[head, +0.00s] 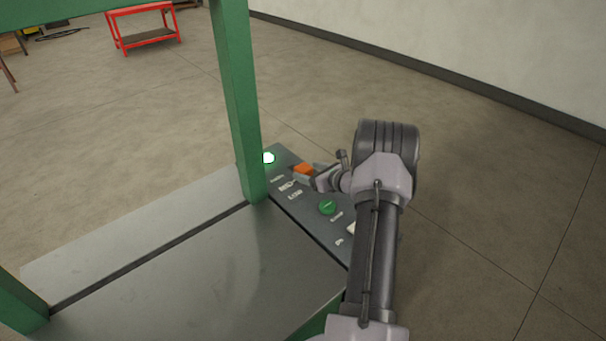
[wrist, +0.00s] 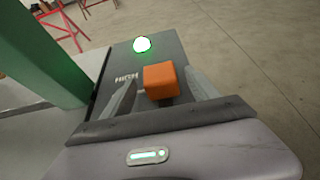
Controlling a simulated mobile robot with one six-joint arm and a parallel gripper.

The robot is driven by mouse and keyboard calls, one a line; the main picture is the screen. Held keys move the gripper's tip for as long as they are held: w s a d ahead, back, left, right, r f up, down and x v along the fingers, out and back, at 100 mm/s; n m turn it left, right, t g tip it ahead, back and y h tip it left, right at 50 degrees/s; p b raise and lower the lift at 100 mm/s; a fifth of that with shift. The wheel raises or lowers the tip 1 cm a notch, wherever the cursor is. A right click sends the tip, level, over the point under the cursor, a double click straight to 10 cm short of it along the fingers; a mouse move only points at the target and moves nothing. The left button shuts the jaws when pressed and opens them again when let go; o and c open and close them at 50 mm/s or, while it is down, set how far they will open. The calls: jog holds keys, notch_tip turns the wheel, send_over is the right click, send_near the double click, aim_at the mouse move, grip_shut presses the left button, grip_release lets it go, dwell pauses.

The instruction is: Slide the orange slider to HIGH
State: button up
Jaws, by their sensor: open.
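The orange slider (head: 303,169) sits on the dark control panel (head: 314,224), towards its far end. In the wrist view the orange slider (wrist: 161,82) shows as a block between the two fingers of my gripper (wrist: 162,90). The fingers are open, one on each side of it, and a gap shows on the right side. Whether the left finger touches it I cannot tell. In the head view my gripper (head: 318,180) is at the slider, partly hidden by my wrist. A HIGH label (wrist: 126,77) is printed on the panel left of the slider in the wrist view.
A lit white-green lamp (head: 268,157) stands beyond the slider. A green knob (head: 327,207) is on the nearer part of the panel. A green post (head: 238,100) rises close to the panel's left side. The floor to the right is clear.

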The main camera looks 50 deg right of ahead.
aim_at(308, 171)
jog(key=x, duration=0.3)
jog(key=shift+w+b, duration=0.15)
jog(key=shift+b, duration=0.15)
grip_shut()
